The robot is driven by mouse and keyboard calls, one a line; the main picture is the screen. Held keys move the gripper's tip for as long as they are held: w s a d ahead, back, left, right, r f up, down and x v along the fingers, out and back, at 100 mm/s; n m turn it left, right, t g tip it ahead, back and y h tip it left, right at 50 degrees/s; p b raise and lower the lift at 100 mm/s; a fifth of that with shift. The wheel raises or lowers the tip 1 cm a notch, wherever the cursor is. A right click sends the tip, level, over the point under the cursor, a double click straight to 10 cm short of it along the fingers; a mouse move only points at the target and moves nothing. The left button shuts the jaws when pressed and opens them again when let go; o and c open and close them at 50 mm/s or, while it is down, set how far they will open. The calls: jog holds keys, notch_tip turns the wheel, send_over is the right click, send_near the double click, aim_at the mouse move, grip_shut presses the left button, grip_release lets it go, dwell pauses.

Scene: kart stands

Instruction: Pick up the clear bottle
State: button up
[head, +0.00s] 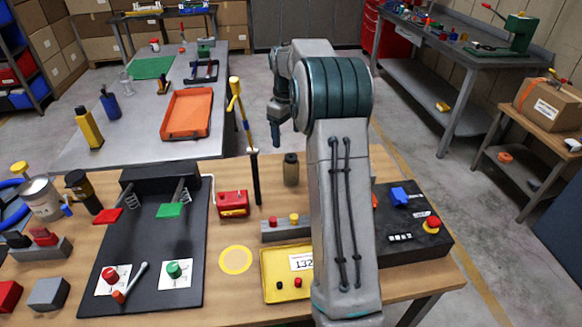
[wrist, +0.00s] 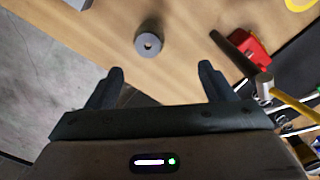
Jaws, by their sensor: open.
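A small grey-brown bottle (head: 291,169) with a darker top stands upright near the far edge of the wooden table, left of my arm. In the wrist view a round grey top with a small hole (wrist: 149,43), apparently this bottle from above, lies beyond the fingertips and between their lines, a little left of centre. A see-through upright object (head: 126,82) stands on the grey table behind; I cannot tell which is the clear bottle. My gripper (wrist: 161,70) is open and empty, above the bottle's side of the table and not touching it. In the head view my arm partly hides it.
A red box (head: 233,204) and an upright yellow-handled tool (head: 238,105) stand left of the grey-brown bottle. An orange tray (head: 187,114) lies on the back table. Bare wood surrounds the bottle.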

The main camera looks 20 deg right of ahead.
aim_at(290, 157)
jog(key=shift+w+d+f, duration=0.55)
jog(key=shift+w+d, duration=0.1)
jog(key=shift+d, duration=0.1)
notch_tip(290, 157, down, 8)
jog(key=shift+f+p, duration=0.25)
jog(key=shift+p, duration=0.45)
jog(key=shift+s+d+f+p, duration=0.1)
jog(key=shift+f+p, duration=0.4)
jog(key=shift+f, duration=0.85)
jog(key=shift+d+f+p, duration=0.1)
jog(key=shift+f+p, duration=0.4)
jog(key=shift+f, duration=0.8)
jog(key=c, duration=1.1)
